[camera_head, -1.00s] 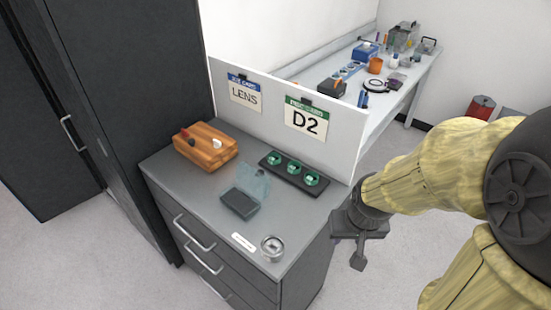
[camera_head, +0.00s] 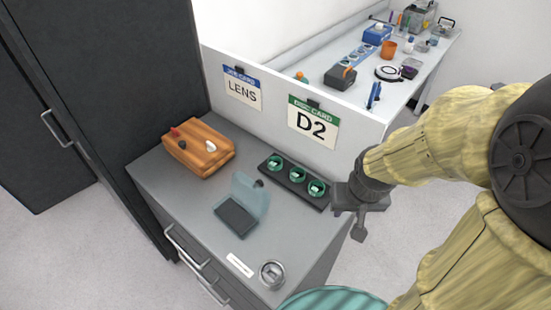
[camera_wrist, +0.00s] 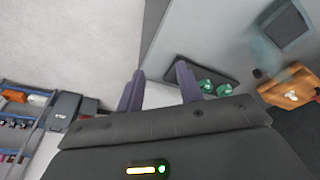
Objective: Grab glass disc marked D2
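A black rack (camera_head: 294,184) on the grey cabinet top holds three green-rimmed glass discs: a left disc (camera_head: 275,163), a middle disc (camera_head: 297,175) and a right disc (camera_head: 317,188). Their own markings are too small to read. A card marked D2 (camera_head: 313,124) hangs on the white partition behind them. My gripper (camera_head: 360,225) is beside the cabinet's right edge, right of the rack and empty. In the wrist view its two fingers (camera_wrist: 160,90) stand apart, with the rack (camera_wrist: 215,72) beyond the right finger.
A clear-lidded dark box (camera_head: 235,217), a round metal-rimmed item (camera_head: 271,273) and a white label (camera_head: 239,265) lie in front of the rack. A wooden block with knobs (camera_head: 198,148) is at the back left. A cluttered bench (camera_head: 340,95) stands behind the partition (camera_head: 262,115).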

